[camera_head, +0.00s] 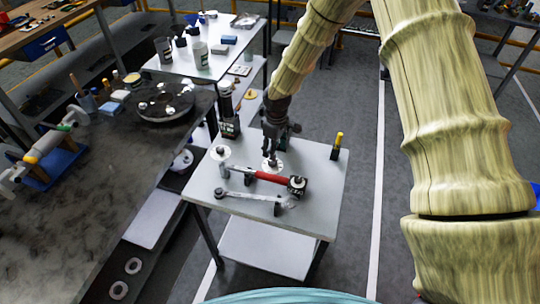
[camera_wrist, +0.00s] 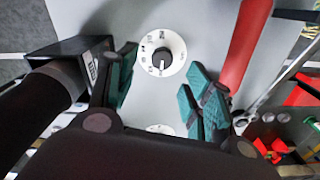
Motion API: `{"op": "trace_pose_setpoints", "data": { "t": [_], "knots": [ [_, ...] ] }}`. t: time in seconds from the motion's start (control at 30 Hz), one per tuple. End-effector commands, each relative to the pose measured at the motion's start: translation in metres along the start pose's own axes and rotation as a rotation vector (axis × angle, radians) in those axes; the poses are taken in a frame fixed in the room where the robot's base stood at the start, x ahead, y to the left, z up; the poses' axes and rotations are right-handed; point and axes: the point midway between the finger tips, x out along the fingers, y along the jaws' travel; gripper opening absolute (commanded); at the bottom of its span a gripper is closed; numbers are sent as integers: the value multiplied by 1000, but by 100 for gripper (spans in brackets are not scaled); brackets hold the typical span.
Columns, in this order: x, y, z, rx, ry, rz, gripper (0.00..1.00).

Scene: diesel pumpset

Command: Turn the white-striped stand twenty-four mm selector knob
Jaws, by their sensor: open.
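The selector knob (camera_wrist: 161,59) is a small dark round knob on a white dial with black marks around its rim. In the wrist view it sits just beyond and between my fingertips, with no visible contact. A second white dial (camera_wrist: 160,128) is partly hidden by my gripper's body.
The red handle (camera_wrist: 243,45) lies close beside my right finger in the wrist view. A dark workbench (camera_head: 60,230) stands left.

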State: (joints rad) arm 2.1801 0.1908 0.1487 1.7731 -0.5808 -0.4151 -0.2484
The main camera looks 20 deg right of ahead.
Motion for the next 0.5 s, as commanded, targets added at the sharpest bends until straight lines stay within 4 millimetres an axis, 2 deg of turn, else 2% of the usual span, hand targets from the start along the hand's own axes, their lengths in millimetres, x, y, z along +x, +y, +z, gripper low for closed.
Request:
{"op": "trace_pose_setpoints", "data": {
  "t": [0.07,0.3,0.5],
  "knots": [
    [17,-4,0,-5,-17,-14,51],
    [66,10,-22,-12,-43,-33,51],
    [84,14,-25,-12,-48,-37,51]
  ]
}}
